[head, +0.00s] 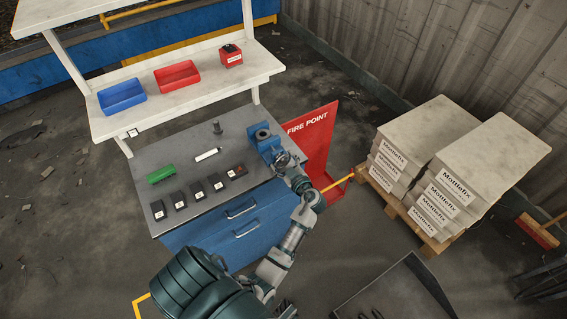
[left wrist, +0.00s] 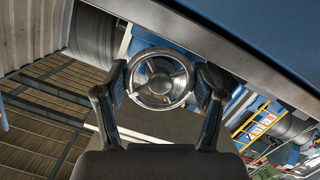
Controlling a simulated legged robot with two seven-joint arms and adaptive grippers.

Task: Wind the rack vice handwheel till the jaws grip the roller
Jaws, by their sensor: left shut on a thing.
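The blue rack vice (head: 263,139) stands at the right end of the grey bench top. Its handwheel (left wrist: 159,87) is a metal ring with spokes and a round hub, facing the left wrist camera. My left gripper (head: 288,167) is at the vice's front side. In the left wrist view its two fingers (left wrist: 161,80) lie on opposite sides of the wheel, shut on it. I cannot clearly make out the roller or the jaw gap in the head view. My right gripper is in neither view.
On the bench (head: 237,119) lie a green block (head: 161,174), a white labelled bar (head: 207,154) and several dark blocks. Behind is a shelf with blue (head: 122,96) and red (head: 177,75) bins. A red fire point stand (head: 312,140) is close right of the vice.

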